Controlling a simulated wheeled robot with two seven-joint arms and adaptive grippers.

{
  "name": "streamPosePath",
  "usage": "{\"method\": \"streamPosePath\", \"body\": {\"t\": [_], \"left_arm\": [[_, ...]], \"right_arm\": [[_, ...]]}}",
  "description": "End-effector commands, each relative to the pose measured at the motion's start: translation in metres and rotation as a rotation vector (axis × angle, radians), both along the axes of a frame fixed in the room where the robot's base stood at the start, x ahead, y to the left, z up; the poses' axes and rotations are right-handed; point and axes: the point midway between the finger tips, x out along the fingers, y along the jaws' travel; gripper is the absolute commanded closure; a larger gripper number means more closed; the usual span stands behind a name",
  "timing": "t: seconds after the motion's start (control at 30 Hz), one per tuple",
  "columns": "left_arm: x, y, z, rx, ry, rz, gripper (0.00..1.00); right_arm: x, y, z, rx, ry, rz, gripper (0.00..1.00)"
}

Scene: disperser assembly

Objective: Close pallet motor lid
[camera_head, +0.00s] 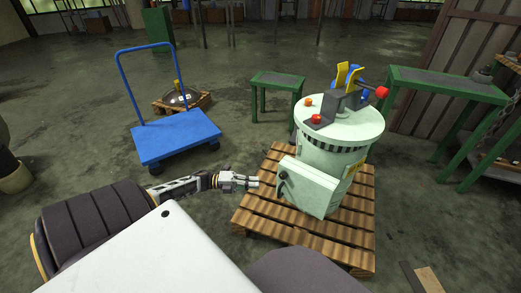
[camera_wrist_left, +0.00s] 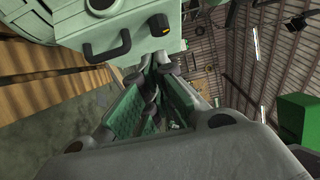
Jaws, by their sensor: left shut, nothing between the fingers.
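The pale green motor drum (camera_head: 335,140) stands upright on a wooden pallet (camera_head: 262,222). A box-like pale green lid (camera_head: 308,190) is on the drum's lower front, with a dark handle at its left side. I cannot tell how far the lid stands open. My right gripper is out of view.
A blue cart (camera_head: 175,137) stands at the back left. A small green table (camera_head: 277,80) is behind the drum, and a long green bench (camera_head: 445,85) is at the right. Red buttons (camera_head: 316,119) and levers sit atop the drum.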

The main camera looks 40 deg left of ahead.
Motion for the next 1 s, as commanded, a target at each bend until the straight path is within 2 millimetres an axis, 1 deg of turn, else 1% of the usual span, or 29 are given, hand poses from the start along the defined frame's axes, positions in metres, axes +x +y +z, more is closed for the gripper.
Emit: {"method": "streamPosePath", "body": {"t": [0.03, 0.1, 0.33, 0.5, 1.0], "left_arm": [[-0.006, 0.006, 0.001, 0.001, 0.002, 0.001, 1.0], [-0.014, 0.011, 0.001, 0.002, 0.003, 0.001, 1.0], [-0.029, 0.024, 0.001, 0.001, 0.001, 0.0, 1.0], [-0.032, 0.027, 0.0, 0.0, 0.0, 0.0, 1.0], [-0.032, 0.027, 0.0, 0.0, 0.0, 0.0, 1.0]], "right_arm": [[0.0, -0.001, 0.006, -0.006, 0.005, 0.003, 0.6], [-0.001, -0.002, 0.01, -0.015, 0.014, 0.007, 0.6], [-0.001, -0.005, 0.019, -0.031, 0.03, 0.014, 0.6], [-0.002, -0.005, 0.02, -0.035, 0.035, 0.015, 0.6], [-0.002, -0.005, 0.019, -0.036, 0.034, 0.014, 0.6]]}}
